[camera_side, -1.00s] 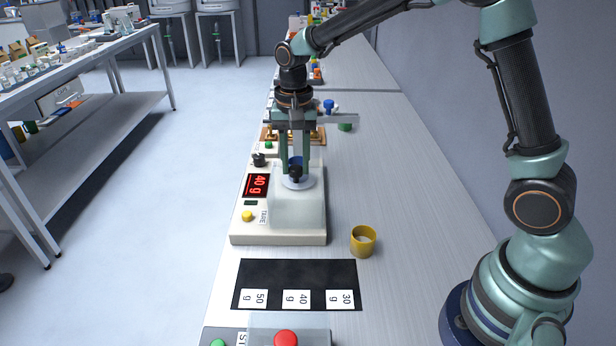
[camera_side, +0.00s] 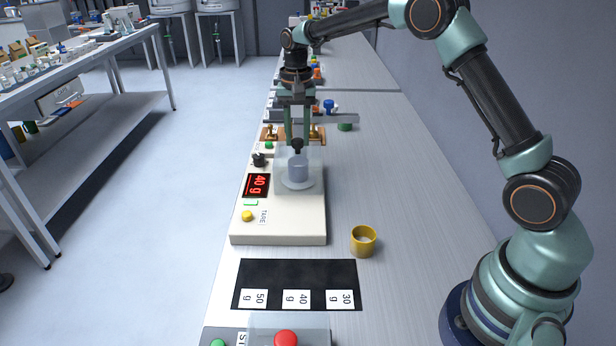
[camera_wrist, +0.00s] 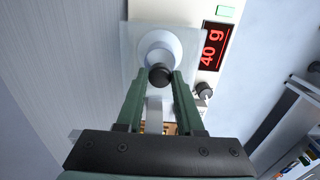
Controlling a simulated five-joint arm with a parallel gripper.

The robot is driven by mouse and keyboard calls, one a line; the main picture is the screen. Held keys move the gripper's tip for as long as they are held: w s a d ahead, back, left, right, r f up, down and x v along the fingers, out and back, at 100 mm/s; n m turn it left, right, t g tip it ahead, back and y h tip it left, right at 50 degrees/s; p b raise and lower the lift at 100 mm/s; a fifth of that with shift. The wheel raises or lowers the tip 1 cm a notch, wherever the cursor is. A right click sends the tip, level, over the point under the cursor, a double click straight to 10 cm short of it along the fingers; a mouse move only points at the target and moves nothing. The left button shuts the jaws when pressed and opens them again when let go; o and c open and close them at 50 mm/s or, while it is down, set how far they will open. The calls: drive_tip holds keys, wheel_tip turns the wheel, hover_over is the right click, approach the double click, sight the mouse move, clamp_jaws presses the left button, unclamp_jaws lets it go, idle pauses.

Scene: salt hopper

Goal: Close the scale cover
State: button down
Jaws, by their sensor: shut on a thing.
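The scale (camera_side: 285,226) is a cream box with a red display (camera_side: 257,185) reading 40 g; the display also shows in the wrist view (camera_wrist: 211,46). Its clear cover (camera_side: 316,158) stands over the round pan (camera_side: 298,185). A bluish cup (camera_side: 298,170) stands on the pan and shows through the cover. My gripper (camera_side: 297,143) is at the top of the cover, shut on its black knob (camera_side: 297,147). In the wrist view the knob (camera_wrist: 160,76) sits between my fingertips (camera_wrist: 158,80). Whether the cover is fully seated cannot be told.
A yellow cup (camera_side: 363,241) stands right of the scale's front corner. A black mat (camera_side: 268,270) with weight labels lies in front. A red button (camera_side: 286,338) is at the near edge. Wooden stands and bottles are behind the scale.

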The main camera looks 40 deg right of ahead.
drive_tip(key=shift+w+d+r, duration=0.1)
drive_tip(key=shift+w+d, duration=0.2)
drive_tip(key=shift+w, duration=0.05)
drive_tip(key=shift+d, duration=0.1)
drive_tip(key=c, duration=0.5)
unclamp_jaws()
drive_tip(key=shift+c, duration=0.2)
wheel_tip(320, 180, up, 12)
drive_tip(key=shift+s, duration=0.1)
